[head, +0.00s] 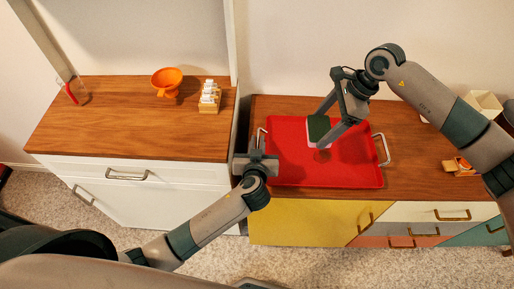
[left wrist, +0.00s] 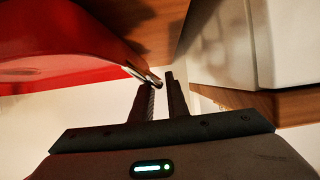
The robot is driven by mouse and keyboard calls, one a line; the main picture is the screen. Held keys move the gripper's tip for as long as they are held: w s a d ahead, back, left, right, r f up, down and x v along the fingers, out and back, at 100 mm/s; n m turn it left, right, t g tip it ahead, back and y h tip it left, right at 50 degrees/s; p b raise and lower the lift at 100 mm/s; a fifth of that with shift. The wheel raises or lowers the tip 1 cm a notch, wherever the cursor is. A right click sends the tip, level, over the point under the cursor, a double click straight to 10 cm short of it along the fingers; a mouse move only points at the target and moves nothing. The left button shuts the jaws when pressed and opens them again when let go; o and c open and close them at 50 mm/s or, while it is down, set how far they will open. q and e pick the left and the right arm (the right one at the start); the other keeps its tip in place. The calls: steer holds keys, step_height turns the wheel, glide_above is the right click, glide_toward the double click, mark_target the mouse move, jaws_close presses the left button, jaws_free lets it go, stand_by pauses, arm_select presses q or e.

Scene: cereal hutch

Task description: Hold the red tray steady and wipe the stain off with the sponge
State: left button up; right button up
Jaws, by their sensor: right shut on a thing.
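The red tray (head: 355,165) lies on the wooden top of the right cabinet, with a metal handle at each short side. A brownish stain (head: 322,155) shows on the tray, partly hidden by a finger of my right gripper. My right gripper (head: 319,125) is shut on the sponge (head: 318,130), green on top with a pale underside, over the tray's middle left; I cannot tell whether it touches the tray. My left gripper (head: 262,150) is at the tray's left handle. In the left wrist view its fingers (left wrist: 160,88) are apart, with the handle (left wrist: 144,76) at their tips.
The left cabinet (head: 110,130) carries an orange funnel-like bowl (head: 167,80), a rack of small jars (head: 209,97) and a glass with something red (head: 74,92). A gap separates the cabinets. A small wooden item (head: 459,167) and a pale container (head: 484,104) stand right of the tray.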

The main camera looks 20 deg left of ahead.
stand_by(0.4)
stand_by(2.7)
steer(key=w+d+f, duration=0.5)
steer(key=d+f, duration=0.2)
steer(key=shift+w+f, duration=0.3)
